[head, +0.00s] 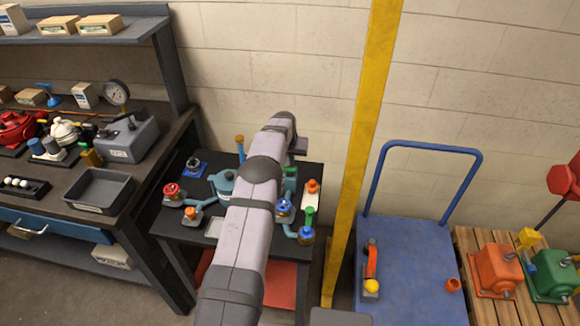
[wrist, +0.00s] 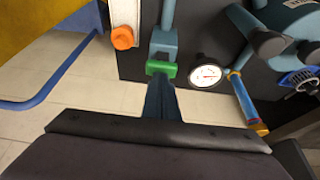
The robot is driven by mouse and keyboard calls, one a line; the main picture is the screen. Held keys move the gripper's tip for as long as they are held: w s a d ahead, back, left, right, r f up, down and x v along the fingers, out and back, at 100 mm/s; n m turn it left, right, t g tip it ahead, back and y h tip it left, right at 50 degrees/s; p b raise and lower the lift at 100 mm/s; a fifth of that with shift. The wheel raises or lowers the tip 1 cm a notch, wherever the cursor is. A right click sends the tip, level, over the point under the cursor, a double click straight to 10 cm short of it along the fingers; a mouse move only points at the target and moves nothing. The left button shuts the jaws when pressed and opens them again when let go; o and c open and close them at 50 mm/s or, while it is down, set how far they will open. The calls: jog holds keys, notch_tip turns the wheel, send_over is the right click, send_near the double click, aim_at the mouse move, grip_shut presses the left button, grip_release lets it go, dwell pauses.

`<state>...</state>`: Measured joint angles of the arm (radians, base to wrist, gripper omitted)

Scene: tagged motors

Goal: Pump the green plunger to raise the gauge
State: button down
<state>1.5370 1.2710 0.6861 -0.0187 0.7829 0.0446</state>
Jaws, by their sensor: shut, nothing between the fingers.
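The green plunger (wrist: 161,69) is a green crosspiece on a blue-grey stem, seen in the wrist view near the table's edge. In the head view a green part (head: 290,171) shows just right of my arm, partly hidden. The gauge (wrist: 207,72) has a round white dial with a red needle; its reading is too small to tell. It stands right of the plunger in the wrist view and is hidden in the head view. My gripper (wrist: 160,82) is shut and empty, its tips close to the green plunger; contact cannot be told.
An orange knob (wrist: 122,38) on a white plate is left of the plunger. A blue cylinder (wrist: 242,98) and a teal pot (wrist: 290,20) are to the right. The yellow post (head: 362,150) stands right of the black table (head: 170,218); a blue cart (head: 425,260) is beyond.

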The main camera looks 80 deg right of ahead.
jog(key=shift+f+b, duration=0.3)
jog(key=shift+f, duration=0.3)
jog(key=shift+r, duration=0.15)
jog(key=shift+r+p, duration=0.6)
jog(key=shift+r, duration=0.7)
jog(key=shift+f, duration=0.1)
